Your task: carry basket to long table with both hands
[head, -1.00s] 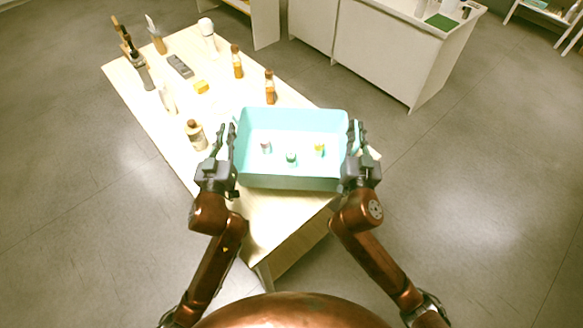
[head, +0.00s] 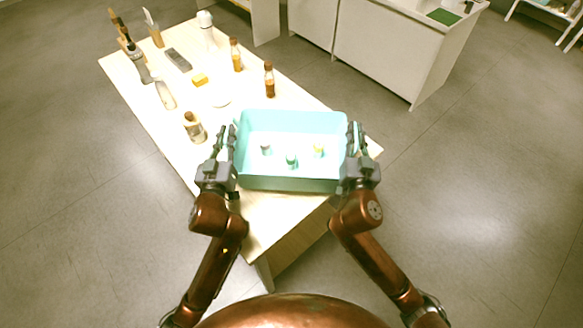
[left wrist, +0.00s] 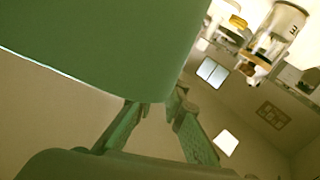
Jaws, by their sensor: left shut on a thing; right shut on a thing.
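A turquoise basket (head: 290,184) is at the near end of a long wooden table (head: 262,222) in the head view. Several small bottles stand inside it, among them a green-capped bottle (head: 291,160) and a yellow-topped bottle (head: 318,150). My left gripper (head: 229,140) is shut on the basket's left side wall. My right gripper (head: 354,138) is shut on its right side wall. In the left wrist view the basket's wall (left wrist: 110,45) fills the upper left, beside the left gripper's fingers (left wrist: 160,112). I cannot tell whether the basket's bottom touches the table.
On the table stand brown bottles (head: 269,80), a dark-capped bottle (head: 194,128), a white bottle (head: 207,30), a yellow block (head: 200,79) and a dark remote-like object (head: 178,60). A white counter (head: 395,55) stands behind. Open floor lies right and left.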

